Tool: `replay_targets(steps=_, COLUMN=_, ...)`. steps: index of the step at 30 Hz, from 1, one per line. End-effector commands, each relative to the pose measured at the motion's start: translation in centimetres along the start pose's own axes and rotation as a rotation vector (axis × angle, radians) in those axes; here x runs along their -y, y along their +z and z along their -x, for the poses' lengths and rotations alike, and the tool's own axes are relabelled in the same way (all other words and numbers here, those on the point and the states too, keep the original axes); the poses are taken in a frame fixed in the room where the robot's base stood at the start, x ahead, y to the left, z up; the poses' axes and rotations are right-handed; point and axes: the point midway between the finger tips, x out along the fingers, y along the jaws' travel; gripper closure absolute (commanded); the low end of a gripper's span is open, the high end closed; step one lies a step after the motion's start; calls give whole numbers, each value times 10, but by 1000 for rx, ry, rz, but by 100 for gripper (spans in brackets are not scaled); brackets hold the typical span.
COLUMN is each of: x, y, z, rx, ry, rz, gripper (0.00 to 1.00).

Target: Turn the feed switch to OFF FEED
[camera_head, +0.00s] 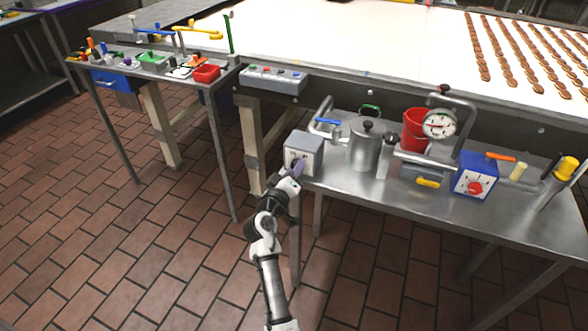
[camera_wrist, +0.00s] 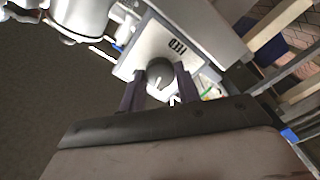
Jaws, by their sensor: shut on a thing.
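The feed switch is a grey box (camera_head: 306,146) with a light front plate, at the left end of the steel table in the head view. In the wrist view its front plate (camera_wrist: 178,42) carries upside-down lettering that I cannot read fully. A round grey knob (camera_wrist: 160,73) sits on the plate. My gripper (camera_head: 297,171) is at the front of the box, and its two dark fingers (camera_wrist: 159,72) stand on either side of the knob, shut on it. The knob's setting cannot be told, since the fingers hide part of it.
A steel pot (camera_head: 365,149), a red bucket (camera_head: 413,129), a pressure gauge (camera_head: 439,124) and a blue box with a red knob (camera_head: 474,176) stand to the right. A button panel (camera_head: 271,79) is above left. The tiled floor in front is clear.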

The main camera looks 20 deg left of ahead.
Motion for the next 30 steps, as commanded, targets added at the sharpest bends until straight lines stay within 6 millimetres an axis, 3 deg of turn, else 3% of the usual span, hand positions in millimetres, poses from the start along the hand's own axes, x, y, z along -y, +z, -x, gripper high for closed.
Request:
replay_targets(steps=12, x=1, y=0, z=1, rx=1, ry=-2, rz=265, gripper=91)
replay_targets(steps=30, x=1, y=1, z=1, rx=1, ry=-2, rz=338, gripper=91)
